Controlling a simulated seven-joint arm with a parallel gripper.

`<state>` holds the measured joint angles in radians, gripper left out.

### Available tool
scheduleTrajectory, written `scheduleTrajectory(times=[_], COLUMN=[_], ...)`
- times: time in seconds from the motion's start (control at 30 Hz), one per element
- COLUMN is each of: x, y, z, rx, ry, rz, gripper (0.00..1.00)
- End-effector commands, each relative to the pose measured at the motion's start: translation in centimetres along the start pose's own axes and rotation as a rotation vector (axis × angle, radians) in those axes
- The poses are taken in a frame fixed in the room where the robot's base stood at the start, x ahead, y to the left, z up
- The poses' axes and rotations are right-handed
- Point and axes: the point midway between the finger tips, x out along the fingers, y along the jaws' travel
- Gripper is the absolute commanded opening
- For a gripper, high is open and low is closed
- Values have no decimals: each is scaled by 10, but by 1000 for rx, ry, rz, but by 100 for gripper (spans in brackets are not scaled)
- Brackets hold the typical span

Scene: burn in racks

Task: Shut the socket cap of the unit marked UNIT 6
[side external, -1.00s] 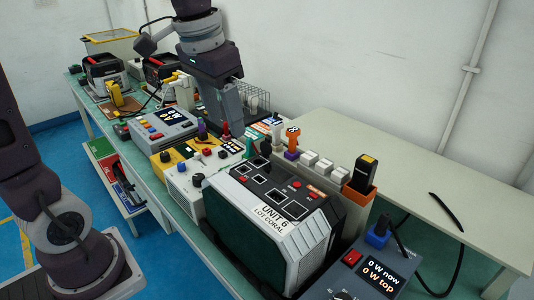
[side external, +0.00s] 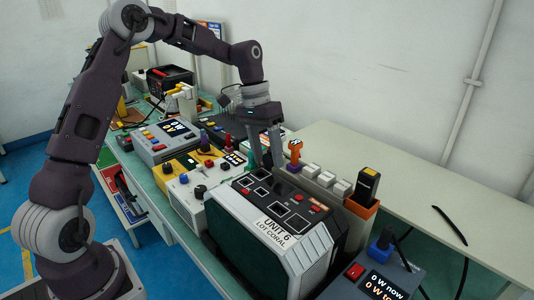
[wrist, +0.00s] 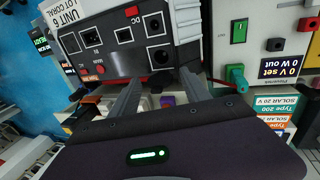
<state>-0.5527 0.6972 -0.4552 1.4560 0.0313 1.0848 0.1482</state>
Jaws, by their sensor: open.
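The unit marked UNIT 6 LOT CORAL (side external: 268,232) is a grey case with a dark green front and a black top panel of white-outlined sockets. The panel also shows in the wrist view (wrist: 112,45), with round sockets, one marked DC (wrist: 153,24), and red buttons. I cannot clearly make out the socket cap or its position. My gripper (side external: 266,164) points down at the unit's far edge, its fingers apart and nothing seen between them. In the wrist view my gripper (wrist: 158,78) has both fingers reaching toward the panel's edge; contact cannot be told.
An orange knob (side external: 294,150), white blocks (side external: 326,178) and an orange holder (side external: 362,209) line the unit's right. A green plug (wrist: 235,74) stands near the fingers. A meter box (side external: 370,278) is in front. The bench at right is mostly clear.

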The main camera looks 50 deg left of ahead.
Motion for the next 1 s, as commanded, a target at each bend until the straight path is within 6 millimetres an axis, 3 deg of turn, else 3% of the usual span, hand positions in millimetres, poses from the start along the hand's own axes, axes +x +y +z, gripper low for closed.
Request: scheduleTrajectory(times=[0.1,0.4,0.67,1.0], x=[0,0,-1,0], y=[0,0,0,-1], z=[0,0,2,12], rx=[0,0,9,61], ry=[0,0,31,234], rz=[0,-1,-1,4], gripper=[55,0,0,0])
